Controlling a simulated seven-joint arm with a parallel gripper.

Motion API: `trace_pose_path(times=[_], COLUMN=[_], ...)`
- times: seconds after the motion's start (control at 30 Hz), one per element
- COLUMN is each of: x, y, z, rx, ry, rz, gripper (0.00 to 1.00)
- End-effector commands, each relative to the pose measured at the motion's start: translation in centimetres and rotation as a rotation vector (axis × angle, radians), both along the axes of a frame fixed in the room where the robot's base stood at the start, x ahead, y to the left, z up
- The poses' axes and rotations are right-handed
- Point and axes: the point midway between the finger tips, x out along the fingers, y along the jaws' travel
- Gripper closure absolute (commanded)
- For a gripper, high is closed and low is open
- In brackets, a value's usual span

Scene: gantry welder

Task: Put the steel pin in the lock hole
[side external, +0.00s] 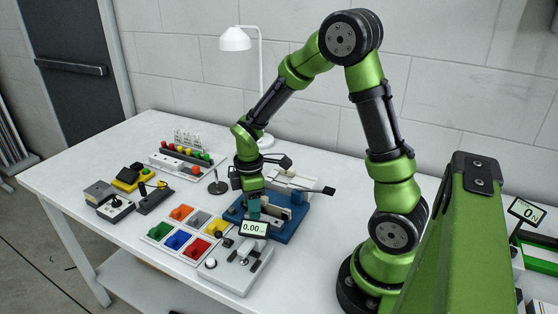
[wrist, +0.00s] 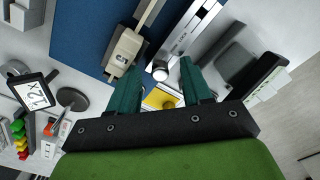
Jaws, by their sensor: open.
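My gripper (wrist: 158,68) is open, its two teal fingers apart in the wrist view. In the side view my gripper (side external: 254,207) points down over a blue base plate (side external: 285,233). A small round silver end (wrist: 160,73) shows between the fingertips in the wrist view, beside a long metal rail (wrist: 190,30); it may be the steel pin, but I cannot be sure. A beige block (wrist: 123,50) sits left of it on the blue plate. A yellow part (wrist: 160,99) shows farther back between the fingers. I cannot make out the lock hole.
Colored bins (side external: 176,240) and a box with a 0.00 display (side external: 254,228) stand in front of the plate. A button panel (side external: 180,162), small devices (side external: 109,200) and a white lamp (side external: 236,39) are also on the table. The table's left corner is clear.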

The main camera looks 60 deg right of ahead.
Motion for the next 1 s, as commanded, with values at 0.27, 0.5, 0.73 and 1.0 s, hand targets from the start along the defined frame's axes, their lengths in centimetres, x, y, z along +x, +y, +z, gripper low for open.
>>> trace_pose_path(times=[0.27,0.5,0.73,1.0], x=[0.2,0.1,0.1,0.0], y=[0.0,0.0,0.0,0.0], z=[4.8,10.7,15.0,16.7], rx=[-0.001,-0.001,-0.001,0.0], ry=[-0.009,-0.008,-0.004,-0.001], rz=[0.0,0.0,0.001,0.0], gripper=[0.51,0.51,0.51,0.51])
